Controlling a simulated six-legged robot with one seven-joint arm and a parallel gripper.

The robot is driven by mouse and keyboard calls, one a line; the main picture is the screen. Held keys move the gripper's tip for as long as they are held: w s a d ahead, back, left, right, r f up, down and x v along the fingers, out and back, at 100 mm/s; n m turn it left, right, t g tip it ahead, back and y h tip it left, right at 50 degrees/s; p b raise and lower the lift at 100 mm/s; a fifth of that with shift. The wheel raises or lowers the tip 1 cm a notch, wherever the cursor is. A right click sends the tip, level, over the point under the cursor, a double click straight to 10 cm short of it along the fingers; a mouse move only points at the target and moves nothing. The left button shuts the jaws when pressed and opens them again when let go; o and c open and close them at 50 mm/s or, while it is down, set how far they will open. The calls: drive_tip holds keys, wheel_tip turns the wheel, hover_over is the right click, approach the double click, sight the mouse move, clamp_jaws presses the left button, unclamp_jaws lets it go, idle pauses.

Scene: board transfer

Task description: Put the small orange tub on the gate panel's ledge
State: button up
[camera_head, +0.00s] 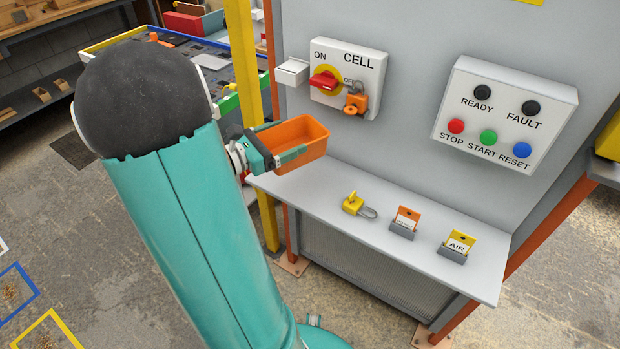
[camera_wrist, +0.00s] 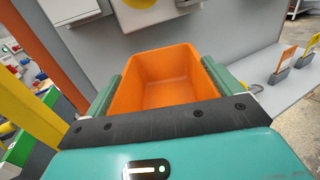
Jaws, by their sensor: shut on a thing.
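The small orange tub (camera_head: 297,137) is held upright in my gripper (camera_head: 285,157), which is shut on it. In the wrist view the tub (camera_wrist: 165,72) sits between the two green fingers of my gripper (camera_wrist: 163,88), one on each side, and looks empty inside. In the head view the tub is over or just above the left end of the grey ledge (camera_head: 330,185) of the gate panel (camera_head: 420,50). I cannot tell whether its underside touches the ledge. The ledge also shows at the right in the wrist view (camera_wrist: 285,92).
On the ledge lie a yellow padlock (camera_head: 353,204), an orange tag in a holder (camera_head: 406,220) and a yellow AIR tag (camera_head: 459,243). Above are the CELL switch box (camera_head: 372,70) with an orange padlock (camera_head: 356,104) and a button box (camera_head: 540,110). A yellow post (camera_head: 243,60) stands left.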

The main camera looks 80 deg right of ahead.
wheel_tip(320, 180, down, 9)
drive_tip(key=shift+r, duration=0.15)
drive_tip(key=shift+w, duration=0.1)
idle(0.3)
drive_tip(key=o, duration=0.7)
drive_tip(key=shift+f, duration=0.2)
drive_tip(key=shift+r, duration=0.2)
drive_tip(key=v, duration=1.2)
